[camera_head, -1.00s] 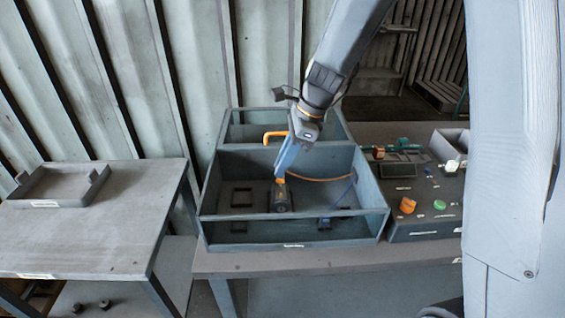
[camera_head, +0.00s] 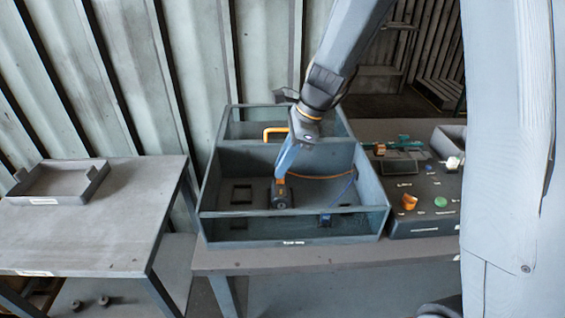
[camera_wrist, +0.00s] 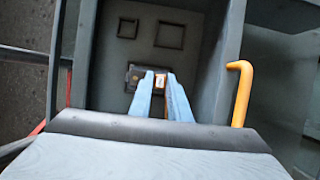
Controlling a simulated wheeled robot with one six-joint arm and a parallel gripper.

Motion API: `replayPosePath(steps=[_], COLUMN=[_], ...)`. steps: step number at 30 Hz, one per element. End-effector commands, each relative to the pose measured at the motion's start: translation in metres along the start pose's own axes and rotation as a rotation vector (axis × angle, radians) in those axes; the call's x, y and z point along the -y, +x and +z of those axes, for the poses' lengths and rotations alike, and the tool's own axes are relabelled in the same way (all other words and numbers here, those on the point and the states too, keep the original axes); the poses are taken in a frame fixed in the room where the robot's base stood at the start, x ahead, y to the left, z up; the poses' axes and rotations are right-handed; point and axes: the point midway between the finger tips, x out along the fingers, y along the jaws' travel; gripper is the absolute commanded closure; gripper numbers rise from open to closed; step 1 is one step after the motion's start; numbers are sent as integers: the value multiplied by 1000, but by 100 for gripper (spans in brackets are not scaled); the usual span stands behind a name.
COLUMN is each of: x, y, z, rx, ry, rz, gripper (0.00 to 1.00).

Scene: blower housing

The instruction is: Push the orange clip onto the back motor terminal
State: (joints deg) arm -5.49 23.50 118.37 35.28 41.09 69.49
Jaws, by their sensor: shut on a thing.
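My gripper (camera_head: 281,177) reaches down into the front bay of the blower housing (camera_head: 290,243). Its two blue fingers (camera_wrist: 165,85) are shut on the orange clip (camera_wrist: 160,82), of which only a little shows between the fingertips. In the head view the orange clip is mostly hidden by the fingers. The dark motor (camera_head: 280,197) stands on the housing floor directly below the fingertips. It also shows in the wrist view (camera_wrist: 134,76) beside and beneath the fingers. The terminals are too small and covered to make out, and I cannot tell whether the clip touches one.
An orange wire runs to the right wall, near a blue connector (camera_head: 325,219). A dark panel with an orange knob (camera_head: 409,201) is at right. A tray (camera_head: 60,182) lies on the left table.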

Motion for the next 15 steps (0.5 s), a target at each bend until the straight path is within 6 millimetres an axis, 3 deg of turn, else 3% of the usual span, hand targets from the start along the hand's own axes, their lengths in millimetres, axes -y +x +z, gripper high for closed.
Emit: replayPosePath(steps=[1,2,6,15], x=[0,0,0,0], y=[1,1,1,-1], z=[0,0,0,0], rx=[0,0,0,0], ry=[0,0,0,0], rz=[0,0,0,-1], gripper=[97,82,62,62])
